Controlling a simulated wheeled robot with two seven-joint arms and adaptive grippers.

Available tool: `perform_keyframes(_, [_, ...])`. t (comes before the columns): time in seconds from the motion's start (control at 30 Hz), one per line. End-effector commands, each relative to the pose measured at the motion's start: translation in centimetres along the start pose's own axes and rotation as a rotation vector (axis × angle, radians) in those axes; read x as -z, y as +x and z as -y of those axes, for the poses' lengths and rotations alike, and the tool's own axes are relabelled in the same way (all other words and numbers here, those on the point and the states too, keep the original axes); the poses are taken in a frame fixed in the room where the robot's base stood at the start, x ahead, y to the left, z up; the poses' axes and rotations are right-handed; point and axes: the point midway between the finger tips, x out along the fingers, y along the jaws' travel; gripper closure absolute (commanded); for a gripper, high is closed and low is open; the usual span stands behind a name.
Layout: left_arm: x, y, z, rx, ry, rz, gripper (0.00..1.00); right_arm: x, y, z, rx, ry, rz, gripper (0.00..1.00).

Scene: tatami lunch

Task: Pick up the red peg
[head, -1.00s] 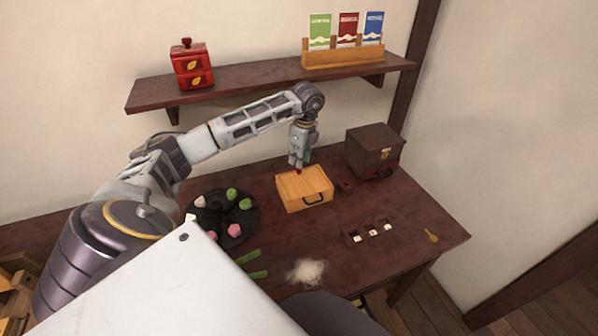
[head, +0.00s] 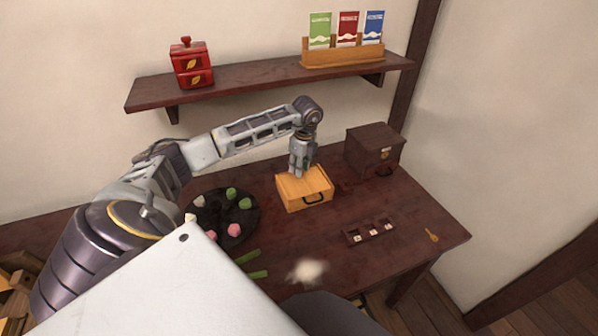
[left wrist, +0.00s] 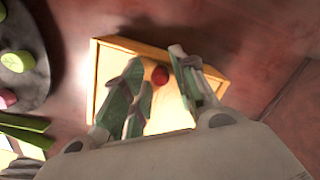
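The red peg (left wrist: 160,75) shows as a small round red top in the left wrist view, over the yellow wooden box (left wrist: 175,112). My left gripper (left wrist: 156,58) is open, with one green-padded finger on each side of the peg and small gaps visible. In the head view my left gripper (head: 298,170) points down at the back part of the yellow box (head: 305,190), which has a dark handle in front. The peg is hidden there behind the fingers. My right gripper is not in view.
A dark plate (head: 213,228) with pink, green and white pieces lies left of the box. A dark chest (head: 362,152) stands behind right. A small compartment tray (head: 350,238) and a wooden spoon (head: 432,235) lie right. A shelf (head: 240,84) runs above.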

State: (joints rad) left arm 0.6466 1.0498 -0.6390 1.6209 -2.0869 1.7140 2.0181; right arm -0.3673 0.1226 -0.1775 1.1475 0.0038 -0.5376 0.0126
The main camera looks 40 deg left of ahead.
Motion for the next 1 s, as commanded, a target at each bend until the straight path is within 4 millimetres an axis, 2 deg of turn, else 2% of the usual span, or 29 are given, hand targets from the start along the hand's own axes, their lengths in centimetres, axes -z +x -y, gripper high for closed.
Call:
perform_keyframes(0.03, [0.0, 0.0, 0.0, 0.0, 0.0, 0.0, 0.8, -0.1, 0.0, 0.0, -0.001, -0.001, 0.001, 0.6])
perform_keyframes(0.13, [0.0, 0.0, 0.0, 0.0, 0.0, 0.0, 0.92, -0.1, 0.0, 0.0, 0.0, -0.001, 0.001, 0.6])
perform_keyframes(0.67, [0.0, -0.3, 0.0, 0.001, 0.0, 0.0, 0.93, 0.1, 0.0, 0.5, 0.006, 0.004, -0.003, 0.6])
perform_keyframes(1.0, [-0.4, -3.2, 0.1, 0.002, 0.0, 0.0, 0.93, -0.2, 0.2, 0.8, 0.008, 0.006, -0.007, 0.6])
